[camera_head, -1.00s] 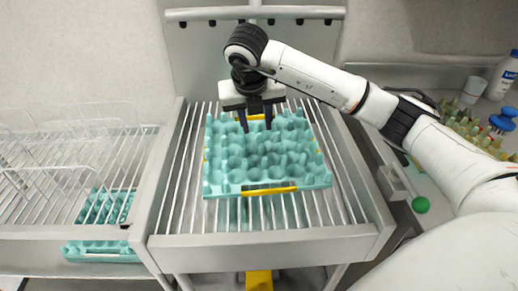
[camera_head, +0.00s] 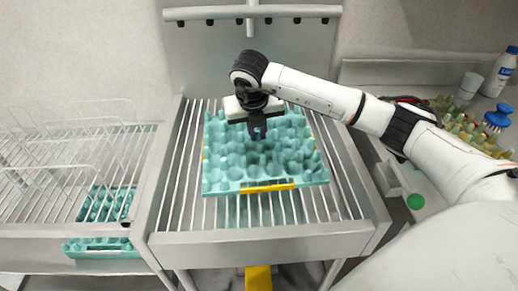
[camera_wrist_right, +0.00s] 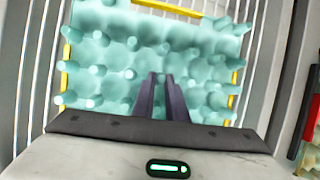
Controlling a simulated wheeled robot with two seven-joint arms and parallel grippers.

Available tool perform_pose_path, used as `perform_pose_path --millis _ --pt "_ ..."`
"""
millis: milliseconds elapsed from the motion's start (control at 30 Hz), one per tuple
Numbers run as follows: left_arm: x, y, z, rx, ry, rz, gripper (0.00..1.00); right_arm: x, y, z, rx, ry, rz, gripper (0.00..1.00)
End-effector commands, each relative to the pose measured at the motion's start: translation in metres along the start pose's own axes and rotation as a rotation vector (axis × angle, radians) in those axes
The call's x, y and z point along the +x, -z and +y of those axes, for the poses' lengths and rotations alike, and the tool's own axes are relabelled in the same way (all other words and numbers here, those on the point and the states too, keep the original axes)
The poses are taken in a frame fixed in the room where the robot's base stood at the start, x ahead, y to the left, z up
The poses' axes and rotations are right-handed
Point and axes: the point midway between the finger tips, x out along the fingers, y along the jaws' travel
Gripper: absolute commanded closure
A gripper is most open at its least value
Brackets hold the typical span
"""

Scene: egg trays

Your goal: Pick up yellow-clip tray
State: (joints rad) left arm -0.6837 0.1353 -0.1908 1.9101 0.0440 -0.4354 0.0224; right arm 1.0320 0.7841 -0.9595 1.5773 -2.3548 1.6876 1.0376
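The yellow-clip tray (camera_head: 285,187) is a teal egg tray with raised pegs, lying on the wire rack. A yellow clip (camera_head: 268,187) shows on its near edge; more yellow shows at its sides in the right wrist view (camera_wrist_right: 65,72). My right gripper (camera_head: 257,132) points down over the back middle of the tray. Its dark fingers (camera_wrist_right: 161,80) are close together with a narrow gap and reach in among the pegs. They look shut on a part of the tray; the exact contact is hidden. The tray still rests on the rack. My left gripper is not in view.
A steel frame (camera_head: 262,246) surrounds the rack. To the left, a wire rack (camera_head: 55,172) has another teal tray (camera_head: 103,205) below it. On the right counter stand a white bottle (camera_head: 501,74), a cup (camera_head: 469,87) and a tray with several pegs (camera_head: 447,108).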

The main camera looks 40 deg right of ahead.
Motion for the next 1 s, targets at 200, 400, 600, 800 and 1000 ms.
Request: perform_pose_path --millis 200,400,600,800,1000 --pt "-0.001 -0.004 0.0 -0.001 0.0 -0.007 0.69 -0.001 -0.001 0.0 0.0 -0.001 -0.002 1.0" --pt "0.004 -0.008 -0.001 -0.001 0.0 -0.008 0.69 -0.007 0.0 0.0 0.001 -0.003 -0.003 1.0" --pt "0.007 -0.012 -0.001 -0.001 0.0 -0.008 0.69 -0.033 -0.011 -0.003 0.002 -0.003 -0.005 1.0" --pt "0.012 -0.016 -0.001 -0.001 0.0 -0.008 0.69 -0.07 -0.026 -0.007 0.003 -0.004 -0.006 1.0" --pt "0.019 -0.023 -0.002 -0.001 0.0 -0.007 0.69 -0.082 0.018 -0.004 -0.005 -0.003 -0.003 1.0"
